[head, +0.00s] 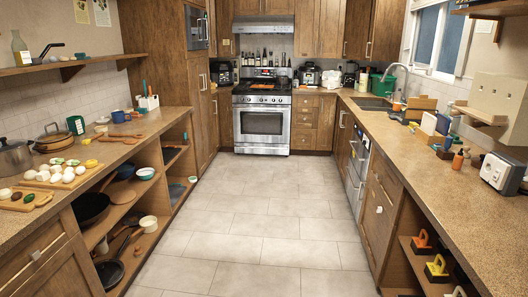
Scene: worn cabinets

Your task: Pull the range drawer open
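The stainless steel range (262,122) stands at the far end of the aisle, against the back wall, in the head view. Its oven door has a dark window and a bar handle near the top, and it looks shut. The range drawer (261,150) is the low, narrow panel under the oven door, just above the floor. It looks shut, but it is too small to make out a grip on it. Neither of my grippers shows in this view, and both are far from the range as nothing of them appears near it.
A tiled floor (250,215) runs clear down the aisle to the range. On the left stands a wooden counter (150,122) with open shelves of pans and bowls. On the right runs a long counter (415,150) with a sink, toaster (503,172) and drawers below.

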